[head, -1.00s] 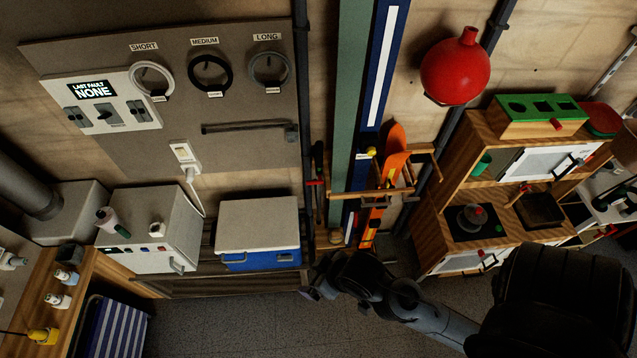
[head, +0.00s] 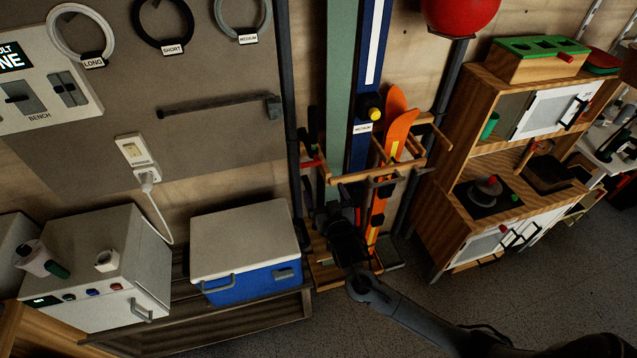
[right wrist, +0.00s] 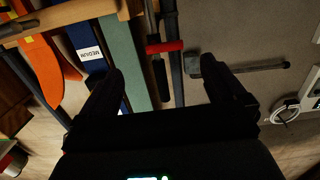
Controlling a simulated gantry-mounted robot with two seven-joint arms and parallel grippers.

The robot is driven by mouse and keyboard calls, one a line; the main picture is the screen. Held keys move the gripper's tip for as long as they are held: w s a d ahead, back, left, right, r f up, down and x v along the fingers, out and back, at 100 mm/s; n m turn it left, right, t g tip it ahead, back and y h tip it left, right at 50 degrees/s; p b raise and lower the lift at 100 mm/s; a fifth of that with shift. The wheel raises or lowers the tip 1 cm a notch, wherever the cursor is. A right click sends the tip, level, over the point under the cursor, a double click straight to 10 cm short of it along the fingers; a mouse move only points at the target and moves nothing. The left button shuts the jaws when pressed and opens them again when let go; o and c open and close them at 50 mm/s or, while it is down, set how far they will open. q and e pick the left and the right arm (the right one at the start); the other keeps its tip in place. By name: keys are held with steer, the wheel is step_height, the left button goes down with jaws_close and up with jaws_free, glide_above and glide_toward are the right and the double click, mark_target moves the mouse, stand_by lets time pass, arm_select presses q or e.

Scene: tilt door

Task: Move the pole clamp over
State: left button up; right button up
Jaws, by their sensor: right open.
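A small red piece (head: 309,163), which looks like the pole clamp's lever, lies across the thin dark poles at the left of the ski rack. It also shows in the right wrist view (right wrist: 165,47), crossing the poles at top centre. My right gripper (head: 338,208) is in front of the rack, below and right of the red piece. In the right wrist view its fingers (right wrist: 165,78) are wide apart with nothing between them, and the red piece lies beyond the gap. The gripper partly hides the lower poles and skis. My left gripper is out of view.
The wooden rack (head: 380,176) holds green, blue and orange skis close to my right gripper. A grey bar (head: 215,106) juts along the wall board. A blue cooler (head: 245,250) stands left, and a toy kitchen (head: 500,170) right. Open floor lies in front.

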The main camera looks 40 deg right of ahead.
mark_target(311, 164)
steer(key=shift+t, duration=0.4)
steer(key=b+x, duration=0.1)
steer(key=x, duration=0.3)
steer(key=b+x, duration=0.1)
steer(key=x, duration=0.3)
steer(key=b+x, duration=0.1)
steer(key=x, duration=0.3)
steer(key=shift+w+r, duration=0.35)
steer(key=shift+w, duration=0.05)
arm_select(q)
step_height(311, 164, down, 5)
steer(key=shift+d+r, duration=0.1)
arm_select(e)
steer(key=shift+c, duration=0.2)
steer(key=shift+c, duration=1.1)
steer(key=c, duration=0.7)
